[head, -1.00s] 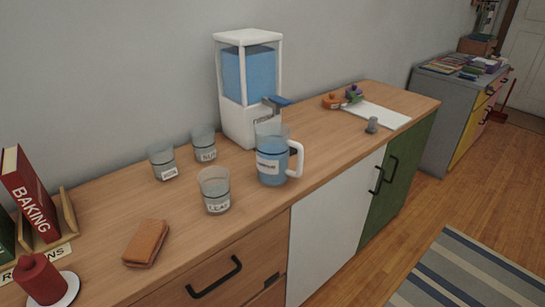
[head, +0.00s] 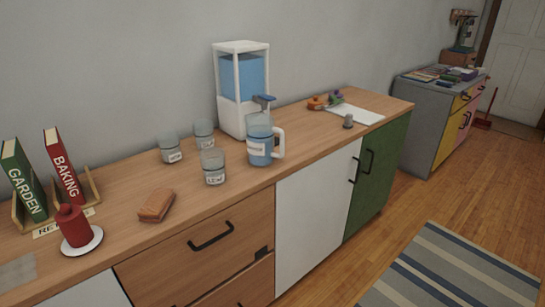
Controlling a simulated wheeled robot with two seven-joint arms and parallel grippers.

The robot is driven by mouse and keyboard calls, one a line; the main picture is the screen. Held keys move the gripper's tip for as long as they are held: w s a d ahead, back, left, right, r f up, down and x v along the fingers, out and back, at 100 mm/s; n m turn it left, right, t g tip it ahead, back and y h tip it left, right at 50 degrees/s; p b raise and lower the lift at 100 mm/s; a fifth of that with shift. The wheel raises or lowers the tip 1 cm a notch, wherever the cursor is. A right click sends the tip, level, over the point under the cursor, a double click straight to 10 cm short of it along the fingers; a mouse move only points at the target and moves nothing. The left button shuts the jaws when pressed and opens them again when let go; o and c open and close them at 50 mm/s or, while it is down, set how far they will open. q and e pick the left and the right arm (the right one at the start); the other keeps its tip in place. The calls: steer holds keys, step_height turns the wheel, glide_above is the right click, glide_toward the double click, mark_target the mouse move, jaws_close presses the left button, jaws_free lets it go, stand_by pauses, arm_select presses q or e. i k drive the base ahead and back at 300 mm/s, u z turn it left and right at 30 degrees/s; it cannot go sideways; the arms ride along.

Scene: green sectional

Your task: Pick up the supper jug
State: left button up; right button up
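A clear jug (head: 260,142) with a white handle and a white label stands upright on the wooden counter (head: 110,240). It holds blue liquid, and its label is too small to read. It stands in front of a water dispenser (head: 241,88) with a white frame, a blue tank and a blue tap lever. The jug's top is close under the tap; I cannot tell whether they touch. Neither of my grippers shows in the head view.
Three labelled glasses (head: 214,168) stand left of the jug. A brown wallet-like item (head: 156,205), a red candle (head: 73,227) on a white plate and upright books (head: 63,167) are further left. A white sheet (head: 355,114) lies right. A striped rug (head: 450,270) covers the floor.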

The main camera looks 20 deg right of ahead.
mark_target(261, 128)
steer(key=z, duration=0.95)
steer(key=i, duration=0.45)
steer(key=u, duration=0.1)
